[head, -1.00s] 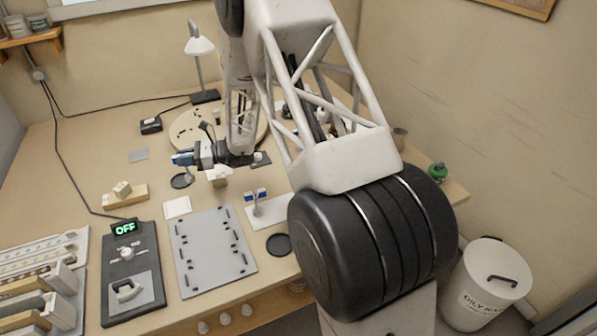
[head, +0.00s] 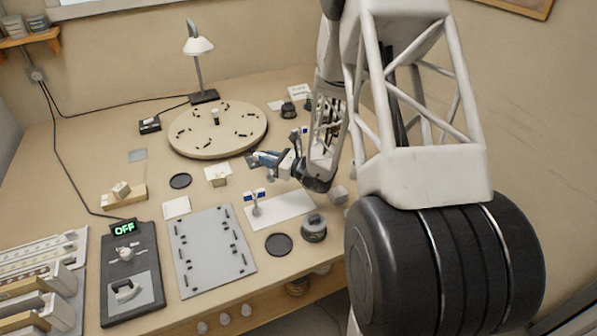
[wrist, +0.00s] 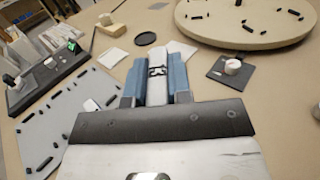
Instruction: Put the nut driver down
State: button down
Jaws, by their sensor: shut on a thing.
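My gripper (head: 262,158) is above the middle of the bench, just in front of the round board. Its blue fingers, clear in the wrist view (wrist: 158,75), are shut on a pale piece with a black mark, which I take to be the nut driver (wrist: 158,66). Only this part shows between the fingers; the rest is hidden. In the head view the held piece is too small to make out. I cannot see it touching the bench.
The round board (head: 182,148) with small black parts lies behind. A small pale box (head: 217,177) and a black disc (head: 180,181) stand to the left.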

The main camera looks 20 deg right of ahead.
jog(key=s+d+f+m+t+h, duration=0.1)
jog(key=s+d+m+t+h, duration=0.2)
jog(key=s+d+h, duration=0.2)
jog(key=s+d, duration=0.3)
jog(key=d, duration=0.2)
jog(key=shift+f+m, duration=0.4)
jog(key=shift+w, duration=0.2)
jog(key=w+d, duration=0.2)
jog(key=w, duration=0.5)
jog(key=w+d+f, duration=0.1)
jog(key=w+d, duration=0.1)
jog(key=w, duration=0.6)
jog(key=shift+f, duration=0.25)
jog(key=shift+f, duration=0.1)
jog(key=shift+f, duration=1.65)
jog(key=shift+f, duration=0.15)
jog(key=c, duration=1)
grip_release()
jog(key=shift+c, duration=0.2)
